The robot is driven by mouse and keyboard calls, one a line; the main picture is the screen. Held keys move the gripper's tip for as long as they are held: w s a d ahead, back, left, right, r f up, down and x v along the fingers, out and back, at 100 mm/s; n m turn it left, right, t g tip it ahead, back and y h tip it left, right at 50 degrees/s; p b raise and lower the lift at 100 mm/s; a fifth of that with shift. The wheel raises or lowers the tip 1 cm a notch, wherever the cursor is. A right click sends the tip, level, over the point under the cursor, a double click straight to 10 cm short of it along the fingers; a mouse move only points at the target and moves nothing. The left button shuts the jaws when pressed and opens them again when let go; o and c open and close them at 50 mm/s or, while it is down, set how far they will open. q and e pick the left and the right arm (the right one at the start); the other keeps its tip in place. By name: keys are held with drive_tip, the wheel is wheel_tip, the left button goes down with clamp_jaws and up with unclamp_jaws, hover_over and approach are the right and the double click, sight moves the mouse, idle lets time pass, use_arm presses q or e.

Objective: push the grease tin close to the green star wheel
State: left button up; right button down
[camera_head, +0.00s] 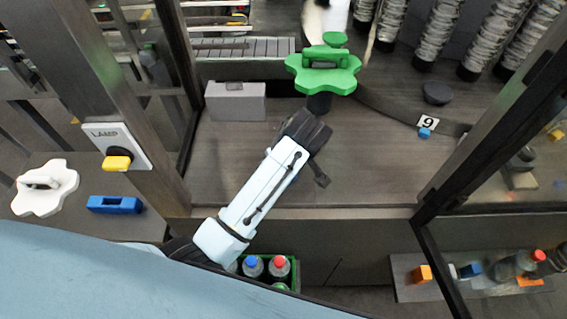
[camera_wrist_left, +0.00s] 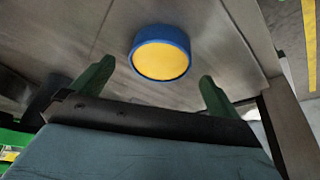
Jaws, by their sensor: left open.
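The green star wheel (camera_head: 322,82) is at the upper middle of the head view, on a dark post above the bench. The grease tin (camera_wrist_left: 161,55), round and blue with a yellow face, shows in the left wrist view on the grey deck. It lies just beyond the gap between the fingertips, with no clear contact. I cannot make out the tin in the head view, where my arm and gripper cover part of the deck. My left gripper (camera_head: 307,130) is open, below the star wheel in the picture; its two green fingers show in the wrist view (camera_wrist_left: 155,86). My right gripper is not in view.
A grey block (camera_head: 236,103) stands left of the star wheel. Dark frame posts flank the opening.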

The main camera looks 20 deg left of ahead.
use_arm(q)
drive_tip(key=shift+x, duration=1.9)
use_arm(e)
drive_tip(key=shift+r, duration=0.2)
use_arm(q)
drive_tip(key=c, duration=1.2)
drive_tip(key=shift+w+d+r, duration=0.1)
drive_tip(key=shift+w, duration=0.75)
drive_tip(key=shift+w+d, duration=0.1)
drive_tip(key=shift+w, duration=0.75)
drive_tip(key=o, duration=1.2)
drive_tip(key=shift+s, duration=0.1)
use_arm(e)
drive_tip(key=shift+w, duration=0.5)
use_arm(q)
drive_tip(key=v, duration=1.3)
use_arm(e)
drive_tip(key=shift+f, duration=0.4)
use_arm(q)
drive_tip(key=shift+s+r, duration=0.1)
drive_tip(key=shift+s, duration=0.05)
